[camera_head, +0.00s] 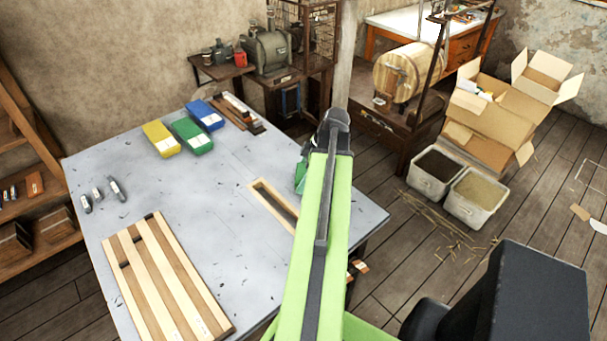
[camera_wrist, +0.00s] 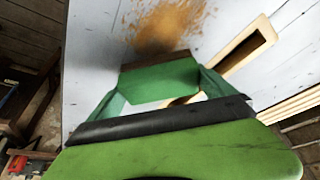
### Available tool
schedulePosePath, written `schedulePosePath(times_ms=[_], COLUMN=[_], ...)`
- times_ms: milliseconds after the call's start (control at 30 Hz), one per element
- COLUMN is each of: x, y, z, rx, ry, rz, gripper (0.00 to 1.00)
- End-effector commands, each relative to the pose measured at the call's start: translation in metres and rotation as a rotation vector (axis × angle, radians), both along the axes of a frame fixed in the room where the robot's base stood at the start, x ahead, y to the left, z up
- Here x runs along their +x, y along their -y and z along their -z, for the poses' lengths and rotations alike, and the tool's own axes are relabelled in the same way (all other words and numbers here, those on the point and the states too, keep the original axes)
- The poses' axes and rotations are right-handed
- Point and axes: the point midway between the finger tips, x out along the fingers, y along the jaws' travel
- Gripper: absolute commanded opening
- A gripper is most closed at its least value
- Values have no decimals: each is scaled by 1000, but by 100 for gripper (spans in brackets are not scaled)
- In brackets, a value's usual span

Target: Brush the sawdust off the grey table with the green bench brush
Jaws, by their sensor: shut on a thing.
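The green bench brush (camera_wrist: 160,82) is held in my gripper (camera_wrist: 166,92), with its dark bristle edge pointing at the table. In the head view only a green bit of the brush (camera_head: 300,176) shows beside my arm, which hides the rest. The brown sawdust (camera_wrist: 166,24) lies in a loose patch on the grey table (camera_head: 225,190), just beyond the brush in the wrist view. The sawdust is hidden behind my arm in the head view. I cannot tell whether the bristles touch the table.
A narrow wooden frame (camera_head: 262,200) lies on the table close to the brush. A slatted wooden panel (camera_head: 165,285) lies at the front left. Yellow (camera_head: 161,139), green (camera_head: 193,136) and blue (camera_head: 205,115) boxes stand at the back. Two bins (camera_head: 436,172) stand on the floor to the right.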

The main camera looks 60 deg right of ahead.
Motion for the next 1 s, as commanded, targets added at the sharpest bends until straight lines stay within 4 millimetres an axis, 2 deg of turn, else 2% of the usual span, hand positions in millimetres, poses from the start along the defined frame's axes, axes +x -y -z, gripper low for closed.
schedulePosePath(times_ms=[1000], x=[1], y=[-1], z=[16], rx=[0], ry=[0], rz=[-2], gripper=[62])
